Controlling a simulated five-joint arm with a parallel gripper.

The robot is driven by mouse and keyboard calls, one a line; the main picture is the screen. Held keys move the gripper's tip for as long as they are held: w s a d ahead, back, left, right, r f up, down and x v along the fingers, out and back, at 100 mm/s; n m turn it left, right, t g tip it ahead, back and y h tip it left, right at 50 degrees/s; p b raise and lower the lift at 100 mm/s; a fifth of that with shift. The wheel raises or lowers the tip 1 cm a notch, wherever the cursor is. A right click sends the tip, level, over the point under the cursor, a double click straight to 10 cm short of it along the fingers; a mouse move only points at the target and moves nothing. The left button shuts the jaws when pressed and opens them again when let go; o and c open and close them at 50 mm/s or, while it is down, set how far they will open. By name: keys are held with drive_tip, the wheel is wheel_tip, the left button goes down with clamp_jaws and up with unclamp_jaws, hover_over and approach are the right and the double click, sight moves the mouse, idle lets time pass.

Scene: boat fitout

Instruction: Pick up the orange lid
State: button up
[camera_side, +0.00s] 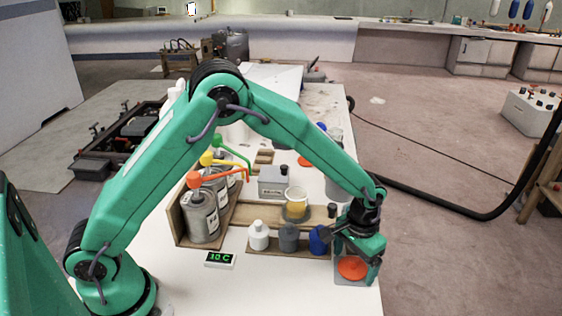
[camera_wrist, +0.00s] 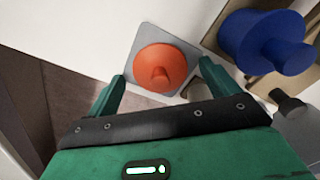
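The orange lid (camera_side: 352,267) is a round disc with a raised knob. It lies on a small grey square plate (camera_side: 341,280) near the table's front right corner. In the wrist view the lid (camera_wrist: 161,69) sits on the plate (camera_wrist: 181,42), just beyond and between my two fingertips. My gripper (camera_side: 358,268) is open and empty, above and around the lid's near side. The fingers (camera_wrist: 163,83) stand apart on both sides; I cannot tell whether either touches the plate.
Pump cans (camera_side: 203,215) stand further left. The table's right edge is close to the lid.

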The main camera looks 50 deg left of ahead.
sight(355, 260)
drive_tip(key=c, duration=1)
drive_tip(key=shift+o, duration=0.2)
drive_tip(key=shift+r, duration=0.15)
drive_tip(key=shift+r, duration=0.45)
wheel_tip(355, 260, up, 3)
drive_tip(key=shift+d+r, duration=0.1)
drive_tip(key=shift+r, duration=0.05)
drive_tip(key=s+d+r, duration=0.6)
drive_tip(key=s, duration=0.3)
drive_tip(key=shift+s+d+r, duration=0.25)
drive_tip(key=shift+d+r, duration=0.05)
drive_tip(key=shift+d, duration=0.05)
